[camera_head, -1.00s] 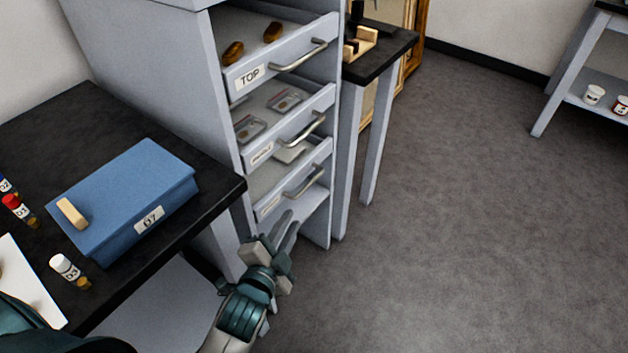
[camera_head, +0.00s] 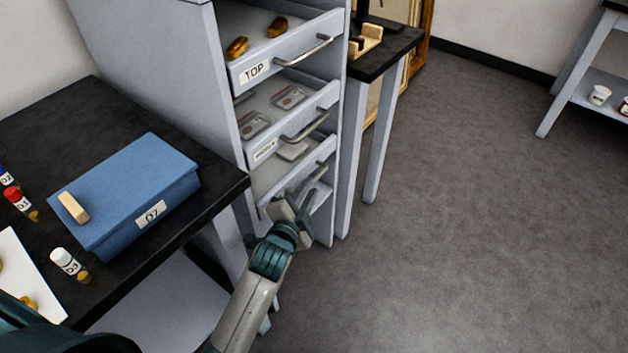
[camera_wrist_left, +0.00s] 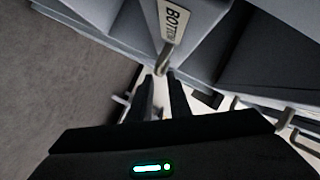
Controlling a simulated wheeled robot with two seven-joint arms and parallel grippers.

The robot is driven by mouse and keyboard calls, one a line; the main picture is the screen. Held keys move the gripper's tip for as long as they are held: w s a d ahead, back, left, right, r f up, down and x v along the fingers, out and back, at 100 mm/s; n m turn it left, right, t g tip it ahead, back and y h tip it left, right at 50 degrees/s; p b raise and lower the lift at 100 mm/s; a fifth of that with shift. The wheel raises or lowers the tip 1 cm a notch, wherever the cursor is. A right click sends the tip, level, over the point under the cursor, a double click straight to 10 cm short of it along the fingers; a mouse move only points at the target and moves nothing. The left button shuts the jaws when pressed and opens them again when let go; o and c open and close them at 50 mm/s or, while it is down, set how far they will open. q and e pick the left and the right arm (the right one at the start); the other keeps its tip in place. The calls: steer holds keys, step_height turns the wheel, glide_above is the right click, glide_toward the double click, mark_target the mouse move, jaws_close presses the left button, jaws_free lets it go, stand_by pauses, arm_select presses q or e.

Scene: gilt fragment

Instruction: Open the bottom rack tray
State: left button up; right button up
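The bottom rack tray (camera_head: 268,204) is the lowest of three grey trays in the rack, and its front carries a metal bar handle (camera_head: 308,180). In the left wrist view its "BOTTOM" label (camera_wrist_left: 174,20) shows at the top, with the handle (camera_wrist_left: 163,58) just beyond the fingertips. My left gripper (camera_head: 300,202) is at this tray's front and covers part of it. In the left wrist view the left gripper's fingers (camera_wrist_left: 163,85) are apart, with the handle in line with the gap between them. Contact with the handle cannot be told. My right gripper is not in view.
The top tray (camera_head: 290,52) and middle tray (camera_head: 290,127) are above, with items inside. A black table (camera_head: 60,115) with a blue box (camera_head: 130,190) stands left of the rack. A small dark-topped table (camera_head: 385,60) stands right. The floor (camera_head: 450,220) at right is clear.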

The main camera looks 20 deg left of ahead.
mark_target(314, 179)
arm_select(q)
steer(key=shift+x, duration=2.75)
jaws_close()
